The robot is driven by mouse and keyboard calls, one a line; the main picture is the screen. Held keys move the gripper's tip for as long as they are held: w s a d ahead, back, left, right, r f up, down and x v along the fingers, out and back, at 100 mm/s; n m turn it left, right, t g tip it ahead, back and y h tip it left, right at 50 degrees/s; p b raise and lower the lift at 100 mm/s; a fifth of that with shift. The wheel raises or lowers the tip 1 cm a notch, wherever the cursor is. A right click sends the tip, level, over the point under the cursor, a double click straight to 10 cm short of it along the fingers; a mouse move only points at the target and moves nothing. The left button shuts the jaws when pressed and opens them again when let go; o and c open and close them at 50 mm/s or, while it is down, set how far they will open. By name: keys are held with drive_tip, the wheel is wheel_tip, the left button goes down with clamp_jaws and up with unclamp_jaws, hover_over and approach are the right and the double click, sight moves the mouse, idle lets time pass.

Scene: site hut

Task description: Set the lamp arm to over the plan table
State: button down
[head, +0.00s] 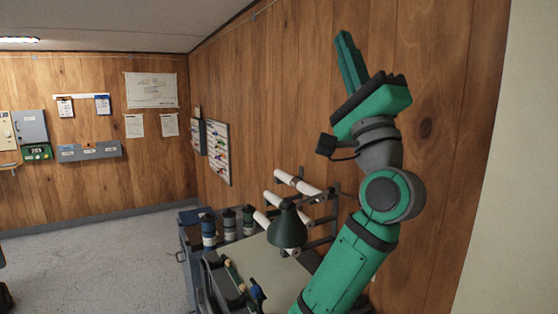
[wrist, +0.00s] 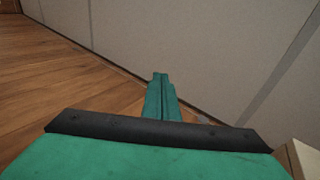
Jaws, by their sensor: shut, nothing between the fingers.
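The lamp shows in the head view as a dark green shade (head: 287,226) in front of the rolled plans, above the far right part of the plan table (head: 280,268). The lamp's arm is not clear to see; my own arm covers the area to its right. The plan table has a pale flat top, and its right side is hidden behind my arm. My gripper (head: 346,48) is raised high, well above and to the right of the lamp, pointing up. Its fingers are together and empty; they also show closed in the wrist view (wrist: 161,97), facing bare wall panels.
Rolled plans (head: 297,184) lie on a wall rack behind the lamp. Several bottles (head: 229,224) stand at the table's far left edge. Tools (head: 235,275) lie in a tray along its left side. A board (head: 218,153) hangs on the wood wall. Open floor (head: 95,260) is at left.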

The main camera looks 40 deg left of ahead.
drive_tip(key=s+a+f+n+g+h, duration=0.1)
drive_tip(key=a+f+n+g+h, duration=0.15)
drive_tip(key=f, duration=0.45)
drive_tip(key=s+a+f+n+g+h, duration=0.1)
drive_tip(key=a+f+g, duration=0.25)
drive_tip(key=f, duration=0.35)
drive_tip(key=g+h, duration=0.3)
drive_tip(key=h, duration=0.4)
approach(273, 214)
drive_tip(key=shift+m+y, duration=0.25)
drive_tip(key=x, duration=0.6)
drive_tip(key=shift+a+f, duration=0.2)
drive_tip(key=shift+w, duration=0.1)
